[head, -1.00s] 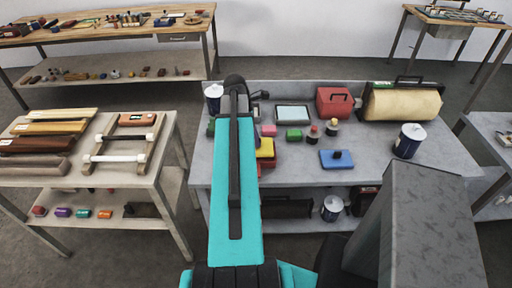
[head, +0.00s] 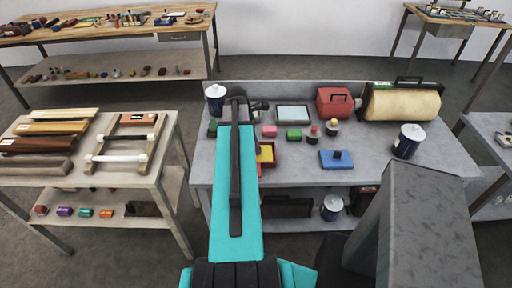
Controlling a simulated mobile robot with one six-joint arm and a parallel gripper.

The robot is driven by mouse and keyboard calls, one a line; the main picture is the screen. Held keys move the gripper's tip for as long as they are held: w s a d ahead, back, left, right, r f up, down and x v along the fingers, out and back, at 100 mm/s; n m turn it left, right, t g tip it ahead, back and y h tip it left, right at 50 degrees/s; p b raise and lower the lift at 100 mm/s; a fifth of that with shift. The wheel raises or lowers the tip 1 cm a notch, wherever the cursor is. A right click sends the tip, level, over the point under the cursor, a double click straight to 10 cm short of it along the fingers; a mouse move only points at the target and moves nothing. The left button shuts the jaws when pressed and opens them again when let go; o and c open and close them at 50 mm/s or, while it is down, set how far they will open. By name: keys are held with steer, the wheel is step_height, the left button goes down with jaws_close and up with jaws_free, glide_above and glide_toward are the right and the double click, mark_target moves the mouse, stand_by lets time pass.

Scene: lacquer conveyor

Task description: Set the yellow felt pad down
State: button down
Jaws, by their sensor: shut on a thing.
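The yellow felt pad (head: 267,153) shows just right of my teal arm link in the head view, at the left part of the grey table. It appears within the outline of a small red tray (head: 272,166); whether it touches the tray's floor cannot be told. My gripper (head: 261,147) is mostly hidden behind the arm link, at the pad's left side, and is shut on the pad. The left parts of the pad and tray are hidden by the arm.
On the grey table (head: 225,150) are a pink block (head: 269,131), a green block (head: 293,134), two knobbed pieces (head: 332,128), a blue block (head: 337,160), a red case (head: 334,102), a beige roll (head: 402,105) and cans (head: 408,141).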

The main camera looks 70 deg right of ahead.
steer(key=shift+f, duration=0.45)
steer(key=shift+f, duration=0.15)
steer(key=c, duration=1.8)
jaws_free()
steer(key=shift+r, duration=0.2)
steer(key=shift+b+v, duration=1.6)
steer(key=shift+v, duration=4.35)
